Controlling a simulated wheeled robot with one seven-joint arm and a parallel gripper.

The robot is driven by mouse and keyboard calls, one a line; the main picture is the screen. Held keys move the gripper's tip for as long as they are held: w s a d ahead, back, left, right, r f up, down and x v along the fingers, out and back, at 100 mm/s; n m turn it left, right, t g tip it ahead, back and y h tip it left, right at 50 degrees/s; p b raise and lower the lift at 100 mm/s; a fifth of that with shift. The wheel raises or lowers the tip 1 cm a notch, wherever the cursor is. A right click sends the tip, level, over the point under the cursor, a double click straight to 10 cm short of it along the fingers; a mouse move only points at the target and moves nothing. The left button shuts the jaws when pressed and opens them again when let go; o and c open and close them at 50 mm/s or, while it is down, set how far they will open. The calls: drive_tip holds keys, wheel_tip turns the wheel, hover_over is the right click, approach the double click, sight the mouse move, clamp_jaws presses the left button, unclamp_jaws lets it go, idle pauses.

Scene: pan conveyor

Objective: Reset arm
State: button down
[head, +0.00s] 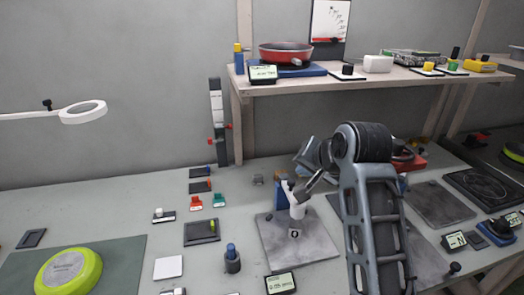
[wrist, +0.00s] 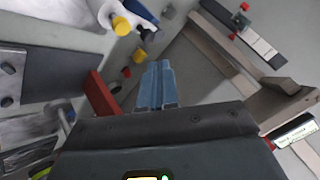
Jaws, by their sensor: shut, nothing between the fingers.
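My arm reaches over the right half of the bench in the head view, bent at a dark elbow joint. My gripper (head: 304,188) points down and left above a grey square plate (head: 302,253). In the wrist view, the blue-grey fingers of my gripper (wrist: 156,84) are pressed together with nothing between them. A white upright part (head: 292,206) shows right by my gripper at the plate's back edge; whether they touch, I cannot tell.
A shelf (head: 400,79) behind holds a red pan (head: 286,53) and small boxes. A ring lamp (head: 83,111) hangs at far left. A dark post (head: 218,120) stands at the wall. Small blocks dot the bench.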

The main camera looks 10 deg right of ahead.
drive_tip(key=s+d+f+n+t+h, duration=0.1)
drive_tip(key=s+d+f+n, duration=0.1)
drive_tip(key=s+f, duration=0.8)
drive_tip(key=s+d+f+n+t+h, duration=0.15)
drive_tip(key=s+f, duration=0.45)
drive_tip(key=s, duration=0.7)
drive_tip(key=s+a+r+n+t, duration=0.1)
drive_tip(key=s+r, duration=0.4)
drive_tip(key=s, duration=0.8)
drive_tip(key=s+a+r+n+t+y+b, duration=0.1)
drive_tip(key=s+r, duration=0.4)
drive_tip(key=s, duration=0.8)
drive_tip(key=shift+a+r+n+t, duration=0.15)
drive_tip(key=shift+a+n+t, duration=0.4)
drive_tip(key=shift+a+n, duration=0.5)
